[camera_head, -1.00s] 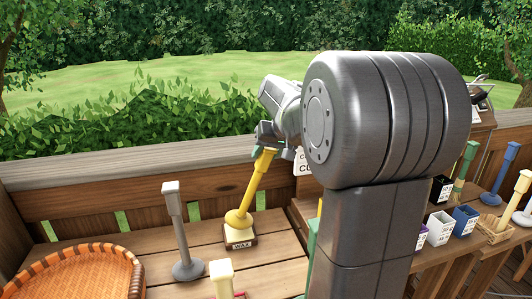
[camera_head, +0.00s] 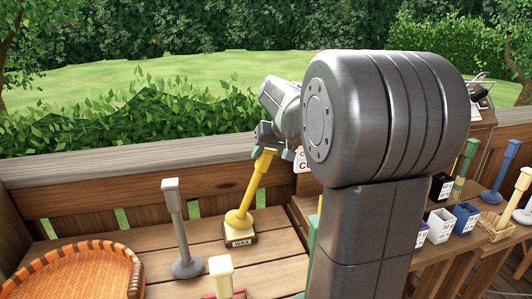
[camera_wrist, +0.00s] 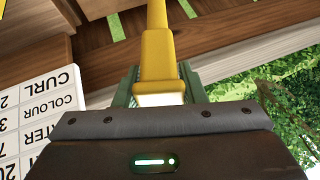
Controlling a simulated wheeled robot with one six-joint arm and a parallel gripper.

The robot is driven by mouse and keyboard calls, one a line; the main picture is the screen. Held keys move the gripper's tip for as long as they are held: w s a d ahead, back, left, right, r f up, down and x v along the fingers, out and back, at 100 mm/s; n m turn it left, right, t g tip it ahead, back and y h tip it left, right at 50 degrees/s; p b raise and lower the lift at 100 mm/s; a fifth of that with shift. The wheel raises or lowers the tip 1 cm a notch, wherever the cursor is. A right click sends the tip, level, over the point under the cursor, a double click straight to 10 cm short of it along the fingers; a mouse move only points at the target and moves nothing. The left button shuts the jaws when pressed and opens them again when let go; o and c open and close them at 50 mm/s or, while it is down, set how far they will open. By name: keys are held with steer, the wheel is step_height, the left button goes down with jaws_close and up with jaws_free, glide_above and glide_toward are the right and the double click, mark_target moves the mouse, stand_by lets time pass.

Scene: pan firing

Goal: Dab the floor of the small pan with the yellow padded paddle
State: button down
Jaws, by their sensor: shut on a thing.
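My gripper (camera_head: 266,150) is shut on the top of the yellow padded paddle's handle (camera_head: 253,185). The paddle tilts, its round yellow head down at the block labelled WAX (camera_head: 239,241). Its head appears to be at the top of that block; I cannot tell whether they touch. In the wrist view the yellow handle (camera_wrist: 158,50) runs up from between my green fingers (camera_wrist: 158,88), and its head is out of frame. I cannot make out the small pan in either view.
A grey paddle (camera_head: 178,225) stands left of the wax block, and a cream-topped handle (camera_head: 221,268) in front. An orange basket (camera_head: 75,275) is at lower left. Labelled cups (camera_head: 440,226) and other paddles stand on the right. A wooden rail (camera_head: 110,175) runs behind.

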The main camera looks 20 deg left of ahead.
steer(key=shift+f, duration=0.4)
stand_by(1.2)
steer(key=shift+r+p, duration=2.7)
steer(key=shift+r, duration=0.85)
